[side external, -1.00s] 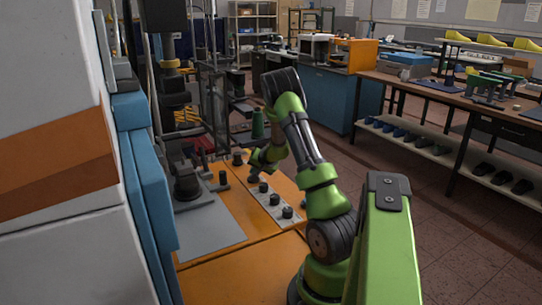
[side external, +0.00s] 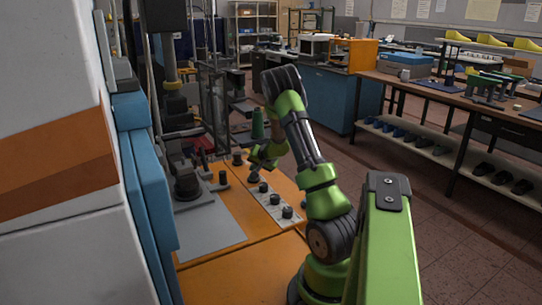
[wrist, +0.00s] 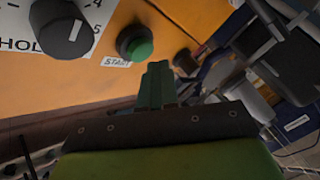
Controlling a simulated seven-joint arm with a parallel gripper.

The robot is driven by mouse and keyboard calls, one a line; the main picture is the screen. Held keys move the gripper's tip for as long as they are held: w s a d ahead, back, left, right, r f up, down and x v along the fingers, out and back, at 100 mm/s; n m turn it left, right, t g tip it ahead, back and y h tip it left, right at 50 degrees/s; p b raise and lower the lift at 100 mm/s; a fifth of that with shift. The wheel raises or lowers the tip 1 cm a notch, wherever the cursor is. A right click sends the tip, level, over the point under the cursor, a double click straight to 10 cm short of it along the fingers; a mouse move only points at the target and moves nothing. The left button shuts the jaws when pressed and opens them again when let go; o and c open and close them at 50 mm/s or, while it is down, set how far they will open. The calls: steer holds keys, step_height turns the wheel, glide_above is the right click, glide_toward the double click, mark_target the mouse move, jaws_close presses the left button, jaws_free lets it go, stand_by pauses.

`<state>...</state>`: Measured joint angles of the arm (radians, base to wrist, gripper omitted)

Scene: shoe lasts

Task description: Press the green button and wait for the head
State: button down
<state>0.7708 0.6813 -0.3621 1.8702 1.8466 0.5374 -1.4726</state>
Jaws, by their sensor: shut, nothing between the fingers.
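The green button (wrist: 140,47) sits in a dark ring on the orange panel in the wrist view, above a START label (wrist: 117,62). My gripper (wrist: 157,68) is shut and empty; its fingertips are just below and right of the button in that picture, and I see no contact. In the side view my gripper (side external: 254,174) is low over the far end of the control strip, and I cannot make out the button there. The machine's head (side external: 176,105), a dark column with a yellow ring, stands over the grey plate at left.
Several black knobs (side external: 275,199) line the control strip (side external: 270,211); one large knob (wrist: 62,27) is left of the button in the wrist view. The blue and white machine body (side external: 145,170) closes off the left. A workbench (side external: 450,92) with shoes below stands at right.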

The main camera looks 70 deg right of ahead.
steer(key=shift+r, duration=0.15)
steer(key=shift+r, duration=2.45)
